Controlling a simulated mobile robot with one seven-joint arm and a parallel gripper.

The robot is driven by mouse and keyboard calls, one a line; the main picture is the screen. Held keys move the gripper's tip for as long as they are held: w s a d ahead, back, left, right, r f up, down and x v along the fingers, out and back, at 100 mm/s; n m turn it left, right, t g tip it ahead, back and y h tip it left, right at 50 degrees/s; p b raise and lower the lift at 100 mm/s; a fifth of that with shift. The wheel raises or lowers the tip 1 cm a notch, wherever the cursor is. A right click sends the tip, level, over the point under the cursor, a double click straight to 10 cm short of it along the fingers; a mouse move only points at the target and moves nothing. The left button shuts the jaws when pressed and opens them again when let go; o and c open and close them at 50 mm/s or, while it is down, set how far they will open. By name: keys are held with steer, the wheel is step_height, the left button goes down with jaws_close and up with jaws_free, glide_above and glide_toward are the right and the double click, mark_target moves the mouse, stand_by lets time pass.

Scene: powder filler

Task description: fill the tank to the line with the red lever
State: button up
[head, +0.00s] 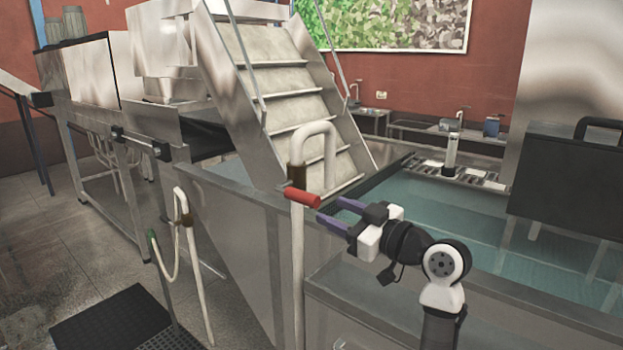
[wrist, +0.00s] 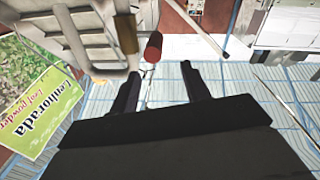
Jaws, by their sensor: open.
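The red lever (head: 302,197) sticks out from a white upright pipe (head: 297,265) with a hooked top, at the middle of the head view. In the wrist view the red lever (wrist: 153,47) shows just beyond the fingertips. My gripper (head: 328,208) is open and empty, its fingers pointing left at the lever's red end, close to it. My gripper also shows in the wrist view (wrist: 160,70); whether it touches the lever I cannot tell. The tank (head: 440,205) behind holds blue-green liquid. I can make out no fill line.
Metal stairs (head: 290,95) rise behind the pipe. A second, lower pipe with a hose (head: 182,225) stands at the left. A dark panel (head: 570,180) stands over the tank at the right. A yellow-green leaf powder sign (wrist: 40,115) shows in the wrist view.

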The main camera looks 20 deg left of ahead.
mark_target(303, 198)
steer(key=shift+n+g, duration=0.3)
steer(key=shift+g, duration=0.2)
steer(key=p+x, duration=0.2)
steer(key=x, duration=0.3)
steer(key=w+p+x, duration=0.1)
steer(key=p+x, duration=0.1)
steer(key=x, duration=0.3)
steer(key=shift+w+f+p, duration=0.2)
steer(key=shift+w+p, duration=0.05)
steer(key=shift+p, duration=0.1)
steer(key=shift+d, duration=0.1)
steer(key=shift+c, duration=0.4)
jaws_close()
